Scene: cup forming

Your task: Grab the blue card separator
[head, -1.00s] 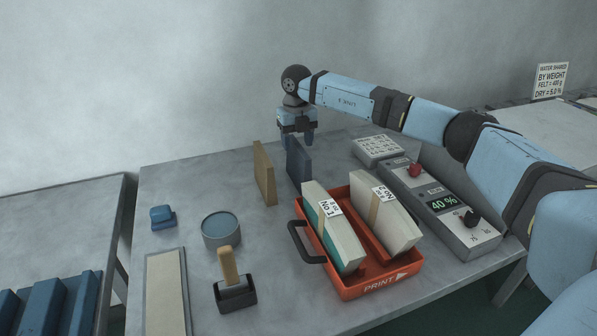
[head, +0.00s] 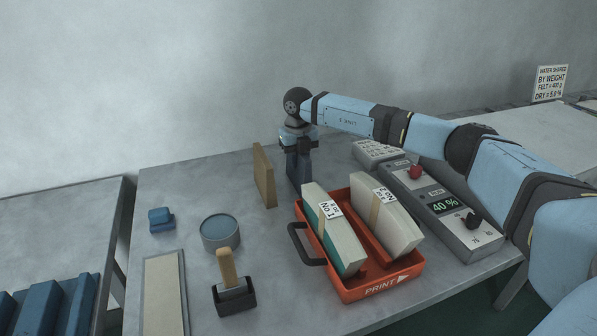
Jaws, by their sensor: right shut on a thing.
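My left gripper is not in view.
An orange tray (head: 375,293) with two banded paper stacks stands just in front. A grey control box (head: 447,215) is at right. A round tin (head: 220,233), a wooden-handled tool (head: 231,283) and a blue block (head: 161,219) lie left. The table's back left is clear.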

